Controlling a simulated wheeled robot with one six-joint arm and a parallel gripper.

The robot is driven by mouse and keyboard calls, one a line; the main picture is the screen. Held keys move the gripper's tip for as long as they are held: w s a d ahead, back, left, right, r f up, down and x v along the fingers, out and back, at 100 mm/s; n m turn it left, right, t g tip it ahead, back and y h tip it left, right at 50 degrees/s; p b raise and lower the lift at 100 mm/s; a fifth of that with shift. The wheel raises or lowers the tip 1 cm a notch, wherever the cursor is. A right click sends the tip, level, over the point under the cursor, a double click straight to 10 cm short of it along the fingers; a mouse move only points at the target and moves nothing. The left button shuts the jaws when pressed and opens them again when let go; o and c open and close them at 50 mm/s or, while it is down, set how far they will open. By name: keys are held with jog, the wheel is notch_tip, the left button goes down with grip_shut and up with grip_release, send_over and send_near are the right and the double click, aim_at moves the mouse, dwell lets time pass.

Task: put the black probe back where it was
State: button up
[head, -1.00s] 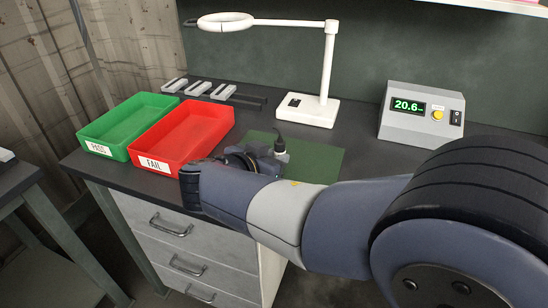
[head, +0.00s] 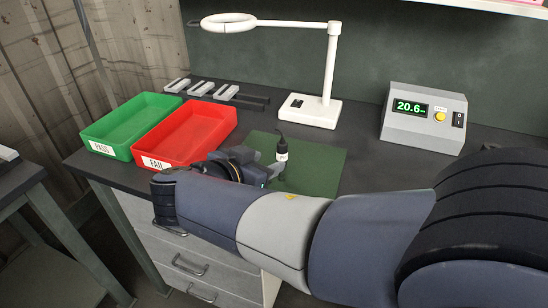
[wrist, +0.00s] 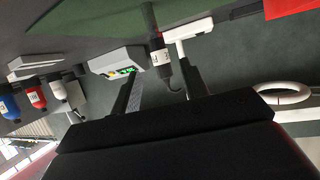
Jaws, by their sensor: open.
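The black probe (head: 281,152), with a white label and a cable at its top, stands upright on the green mat (head: 320,165). My gripper (head: 268,174) is open just to the front left of the probe, low over the mat. In the wrist view, where the scene appears upside down, the probe (wrist: 161,58) shows beyond the gap between my two fingers (wrist: 160,72), with no finger closed on it. My forearm hides the front part of the mat in the head view.
A red FAIL tray (head: 187,150) and a green PASS tray (head: 115,150) are at the left. A white ring lamp (head: 312,112) stands behind the mat, and a grey meter (head: 422,118) reading 20.6 stands at the right. Small grey holders (head: 226,92) line the back left.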

jog(key=v, duration=0.6)
jog(key=shift+s+a+r, duration=0.15)
jog(key=shift+s+a, duration=0.05)
jog(key=shift+s, duration=0.1)
jog(key=shift+c, duration=0.3)
dwell(1.6)
